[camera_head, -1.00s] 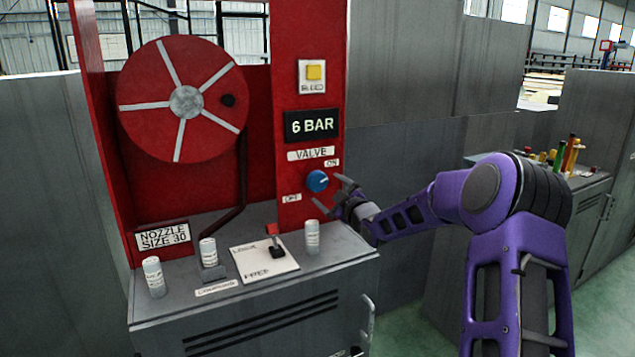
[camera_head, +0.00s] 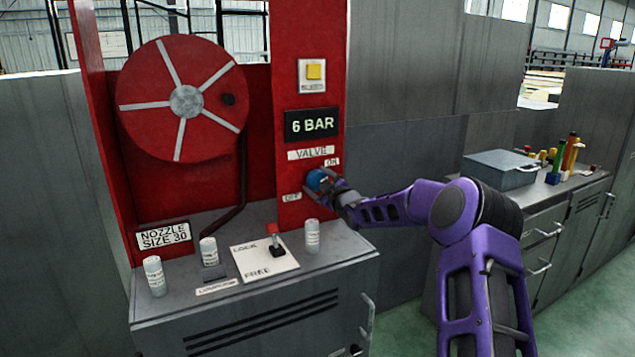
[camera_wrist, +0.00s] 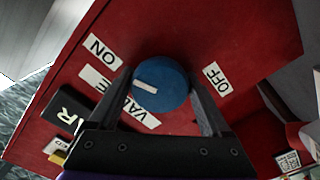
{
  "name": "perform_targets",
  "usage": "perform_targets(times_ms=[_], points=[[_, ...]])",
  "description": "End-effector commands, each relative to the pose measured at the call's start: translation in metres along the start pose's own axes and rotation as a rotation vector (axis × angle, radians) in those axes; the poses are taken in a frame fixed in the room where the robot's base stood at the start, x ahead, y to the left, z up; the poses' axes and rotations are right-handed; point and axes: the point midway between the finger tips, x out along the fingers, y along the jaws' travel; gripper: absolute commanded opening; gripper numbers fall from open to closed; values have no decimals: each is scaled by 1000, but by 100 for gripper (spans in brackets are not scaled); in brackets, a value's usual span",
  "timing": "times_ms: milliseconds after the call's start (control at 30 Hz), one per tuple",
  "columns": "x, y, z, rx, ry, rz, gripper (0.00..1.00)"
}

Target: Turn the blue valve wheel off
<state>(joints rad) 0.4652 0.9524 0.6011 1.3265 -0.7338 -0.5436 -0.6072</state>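The blue valve wheel (camera_head: 317,180) is on the red panel, between the ON label (camera_head: 332,162) and the OFF label (camera_head: 292,197). In the wrist view the wheel (camera_wrist: 163,84) faces me, with its white mark on the left half, the side of the ON label (camera_wrist: 103,50). The OFF label (camera_wrist: 216,79) is right of the wheel. My gripper (camera_head: 326,187) is at the wheel. In the wrist view my gripper's fingers (camera_wrist: 162,76) are apart, one on each side of the wheel. They are close to its rim; I cannot tell whether they touch.
The display (camera_head: 312,124) above the wheel reads 6 BAR. Below are a lever (camera_head: 277,246) on a LOCK/FREE plate and several white canisters, one (camera_head: 312,237) near my gripper. A hose reel (camera_head: 185,100) is at left. A grey box (camera_head: 501,170) stands on the right cabinet.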

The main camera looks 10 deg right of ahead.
Motion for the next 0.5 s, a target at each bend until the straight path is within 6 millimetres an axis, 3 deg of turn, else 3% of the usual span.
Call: perform_targets(times_ms=[33, 300, 500], points=[[0, 0, 0, 0, 0, 0, 71], [0, 0, 0, 0, 0, 0, 23], [0, 0, 0, 13, 0, 0, 23]])
